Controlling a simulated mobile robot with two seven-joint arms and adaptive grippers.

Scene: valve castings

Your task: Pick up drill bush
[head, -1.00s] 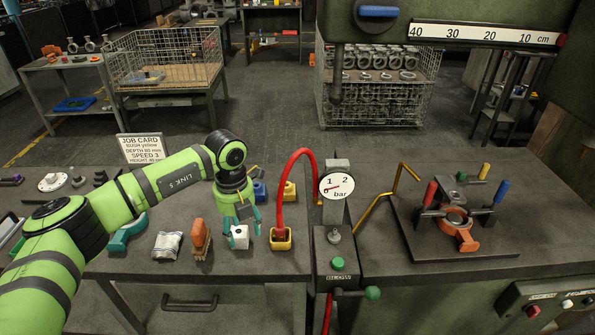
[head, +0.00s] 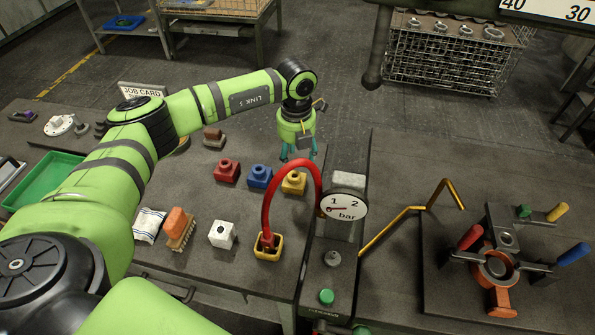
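Three square-based bushes with round raised tops stand in a row on the bench: a red bush (head: 227,171), a blue bush (head: 260,177) and a yellow bush (head: 293,183). My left gripper (head: 300,154) is just above and behind the yellow bush in the picture. Its teal fingers are apart with nothing seen between them. Whether the fingertips touch the yellow bush cannot be told. The red hose passes close in front of the gripper's right side. The job card (head: 143,90) stands behind my arm, mostly hidden. My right gripper is not in view.
A white block (head: 221,234), a brush (head: 178,229) and a cloth (head: 149,225) lie in front. A red hose (head: 270,200) arches from a yellow cup (head: 267,247). The gauge post (head: 345,207) stands close on the right. A clamping fixture (head: 497,265) is further right.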

